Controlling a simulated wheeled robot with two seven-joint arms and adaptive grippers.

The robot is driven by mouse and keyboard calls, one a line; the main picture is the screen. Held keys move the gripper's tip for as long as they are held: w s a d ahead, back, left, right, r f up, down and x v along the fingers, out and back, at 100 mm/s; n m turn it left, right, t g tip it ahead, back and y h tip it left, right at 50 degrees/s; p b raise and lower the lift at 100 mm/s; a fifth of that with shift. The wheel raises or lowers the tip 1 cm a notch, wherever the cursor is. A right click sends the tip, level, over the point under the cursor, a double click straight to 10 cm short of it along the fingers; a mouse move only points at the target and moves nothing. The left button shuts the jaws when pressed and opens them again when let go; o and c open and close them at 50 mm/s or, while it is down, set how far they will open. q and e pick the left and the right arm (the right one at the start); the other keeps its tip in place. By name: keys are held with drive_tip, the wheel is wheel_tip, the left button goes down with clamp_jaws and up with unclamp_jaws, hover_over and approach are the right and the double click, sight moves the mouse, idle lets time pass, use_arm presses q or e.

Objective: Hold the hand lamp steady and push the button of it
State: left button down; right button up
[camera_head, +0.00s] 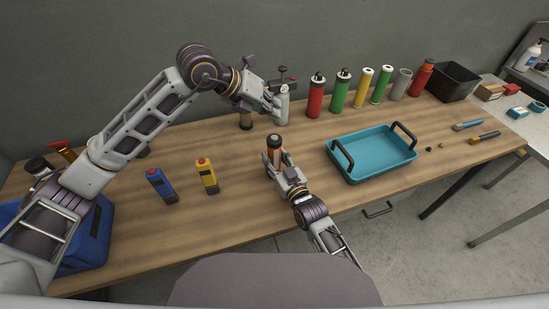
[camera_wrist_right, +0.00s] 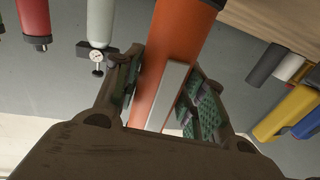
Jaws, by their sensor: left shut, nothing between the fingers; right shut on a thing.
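The hand lamp (camera_head: 274,143) is orange with a dark head and stands about upright in my right gripper (camera_head: 280,168), over the middle of the table. My right gripper is shut on it. In the right wrist view the lamp's orange body (camera_wrist_right: 172,40), with a pale grey strip, lies between the fingers (camera_wrist_right: 165,88). I cannot make out the button. My left gripper (camera_head: 274,106) is shut and empty. It is higher, behind the lamp and apart from it, in front of or beside a pale grey cylinder (camera_head: 284,105).
A blue device (camera_head: 161,186) and a yellow device (camera_head: 207,176) stand to the left of the lamp. A teal tray (camera_head: 374,170) with dark handles is to the right. Several cylinders, including a red one (camera_head: 316,97), line the back. A black bin (camera_head: 453,82) stands back right.

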drive_tip(key=o, duration=1.2)
drive_tip(key=shift+o, duration=0.2)
drive_tip(key=shift+s, duration=0.15)
drive_tip(key=shift+v, duration=5.9)
drive_tip(key=shift+d, duration=0.1)
